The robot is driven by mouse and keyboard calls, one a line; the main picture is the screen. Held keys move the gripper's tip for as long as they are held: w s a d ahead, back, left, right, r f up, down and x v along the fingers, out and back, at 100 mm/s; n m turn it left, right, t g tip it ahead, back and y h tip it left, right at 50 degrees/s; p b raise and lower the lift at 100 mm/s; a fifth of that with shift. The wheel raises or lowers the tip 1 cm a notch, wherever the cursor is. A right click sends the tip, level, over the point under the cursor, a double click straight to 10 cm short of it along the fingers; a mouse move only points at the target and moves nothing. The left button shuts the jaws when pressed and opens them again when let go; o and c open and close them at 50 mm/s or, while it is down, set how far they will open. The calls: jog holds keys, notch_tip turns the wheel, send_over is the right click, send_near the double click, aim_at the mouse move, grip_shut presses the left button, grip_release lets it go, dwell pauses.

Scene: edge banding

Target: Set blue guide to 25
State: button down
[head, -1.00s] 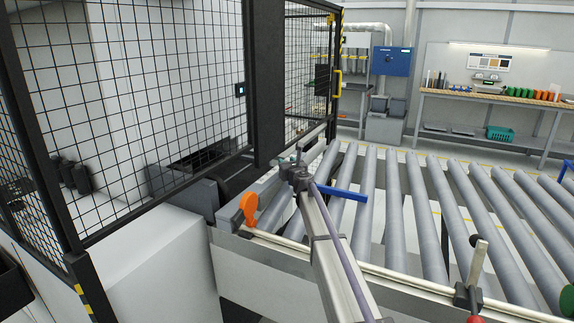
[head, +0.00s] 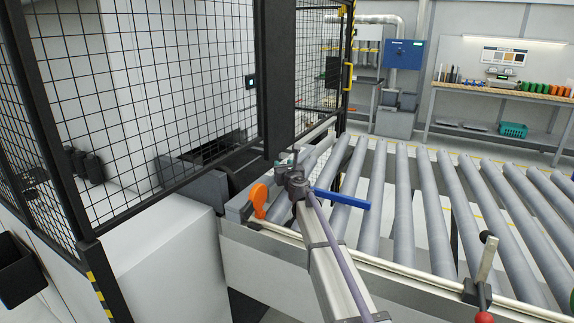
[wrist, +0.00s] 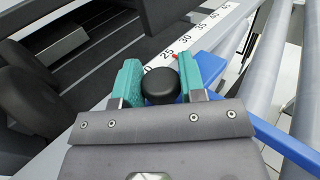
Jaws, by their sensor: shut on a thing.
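The blue guide (head: 342,199) is a long flat bar lying over the near left end of the roller conveyor. In the wrist view the blue guide (wrist: 285,145) runs from beside the gripper to the lower right. My gripper (head: 291,165) is at the guide's left end. In the wrist view my gripper's teal fingers (wrist: 160,84) are shut on a round black knob (wrist: 161,85). A white scale (wrist: 190,40) with numbers runs up from the knob. A small red mark (wrist: 175,57) sits close to the 25; the exact reading is hard to tell.
An orange handle (head: 259,200) stands just left of my gripper. A black mesh fence (head: 170,90) rises on the left. Grey rollers (head: 430,215) fill the right. Dark round parts lie left in the wrist view (wrist: 30,85).

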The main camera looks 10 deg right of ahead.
jog(key=c, duration=0.8)
grip_release()
jog(key=shift+o, duration=0.2)
jog(key=s+d, duration=0.1)
jog(key=s, duration=0.9)
jog(key=shift+s+d, duration=0.35)
